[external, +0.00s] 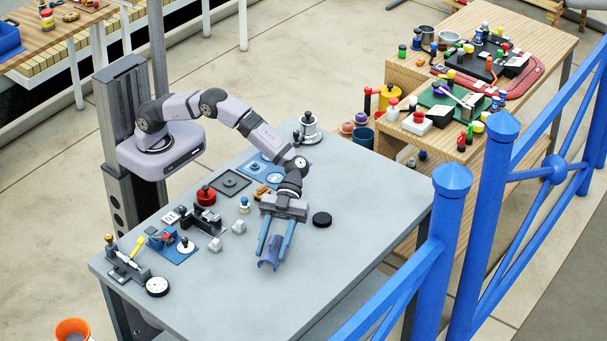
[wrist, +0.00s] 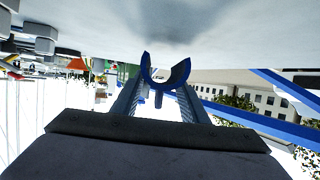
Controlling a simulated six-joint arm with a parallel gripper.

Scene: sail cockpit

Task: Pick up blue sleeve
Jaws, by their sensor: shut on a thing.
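The blue sleeve is a curved, open half-ring piece (external: 268,265). It shows in the wrist view (wrist: 166,80) as a blue U shape between the far ends of the fingers. My gripper (external: 273,247) has two long blue-grey fingers in the external view. It is shut on the blue sleeve, which sits at the fingertips over the front middle of the grey table (external: 340,240). In the wrist view my gripper (wrist: 160,97) has one finger on each side of the sleeve. I cannot tell whether the sleeve touches the table.
A black knob (external: 321,219) lies right of my gripper. A tan part (external: 262,191), a red-topped part (external: 206,196) and a blue mat (external: 173,249) with small parts lie to the left. The table's right and front areas are clear. A blue railing (external: 440,240) stands beyond the right edge.

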